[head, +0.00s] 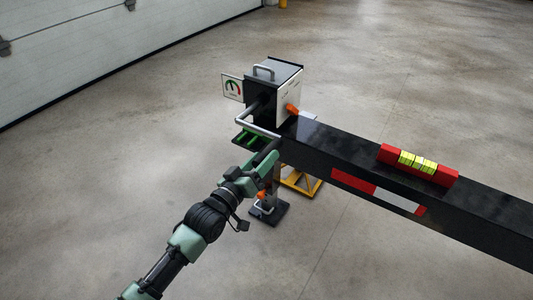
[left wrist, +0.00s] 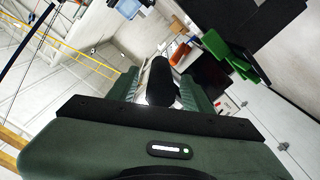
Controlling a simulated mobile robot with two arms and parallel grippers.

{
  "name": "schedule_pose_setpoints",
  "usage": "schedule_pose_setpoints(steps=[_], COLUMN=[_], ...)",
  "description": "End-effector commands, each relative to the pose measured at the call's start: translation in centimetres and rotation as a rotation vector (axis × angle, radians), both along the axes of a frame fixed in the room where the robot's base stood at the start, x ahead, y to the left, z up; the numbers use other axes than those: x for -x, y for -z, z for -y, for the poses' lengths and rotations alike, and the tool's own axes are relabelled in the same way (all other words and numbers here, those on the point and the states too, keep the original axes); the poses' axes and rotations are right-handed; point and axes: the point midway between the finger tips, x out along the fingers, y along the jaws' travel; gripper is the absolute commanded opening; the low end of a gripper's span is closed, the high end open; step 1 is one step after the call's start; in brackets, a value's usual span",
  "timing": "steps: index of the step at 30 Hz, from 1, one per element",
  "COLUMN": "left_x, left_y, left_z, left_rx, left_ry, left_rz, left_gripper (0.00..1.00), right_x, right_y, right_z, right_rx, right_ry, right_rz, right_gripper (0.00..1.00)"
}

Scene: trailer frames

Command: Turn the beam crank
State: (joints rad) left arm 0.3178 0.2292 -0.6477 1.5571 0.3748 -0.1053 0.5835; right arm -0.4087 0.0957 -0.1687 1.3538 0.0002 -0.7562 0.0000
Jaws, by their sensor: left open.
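The black beam (head: 330,148) runs from the centre to the right edge in the head view. My right gripper is not in view.
A red spirit level (head: 390,155) lies on the beam. A gauge sign (head: 232,87) stands beside the box. A yellow stand (head: 302,181) and a foot plate (head: 270,214) are below the beam. A garage door (head: 90,45) is at the left. The concrete floor around is clear.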

Motion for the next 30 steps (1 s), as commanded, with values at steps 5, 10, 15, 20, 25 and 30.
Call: schedule_pose_setpoints(steps=[5,10,15,20,25,30], left_x=[2.6,4.0,4.3,4.3,4.3,4.3], left_y=[0.0,0.0,-0.1,-0.1,-0.1,0.0], left_z=[-2.0,-3.0,-3.2,-3.2,-3.2,-3.2], left_rx=[-0.001,0.0,0.0,0.0,0.0,-0.001], left_ry=[-0.001,-0.001,-0.001,-0.001,-0.001,-0.001], left_rz=[-0.002,0.0,0.001,0.001,0.001,0.0], left_gripper=[0.5,0.5,0.5,0.5,0.5,0.5], right_x=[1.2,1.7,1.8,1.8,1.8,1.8], right_y=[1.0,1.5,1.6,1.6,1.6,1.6], right_z=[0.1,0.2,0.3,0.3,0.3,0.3], right_rx=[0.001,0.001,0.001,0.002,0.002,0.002], right_ry=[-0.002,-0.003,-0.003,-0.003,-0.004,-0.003], right_rz=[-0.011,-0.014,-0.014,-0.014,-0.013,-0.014], right_gripper=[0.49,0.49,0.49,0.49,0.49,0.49])
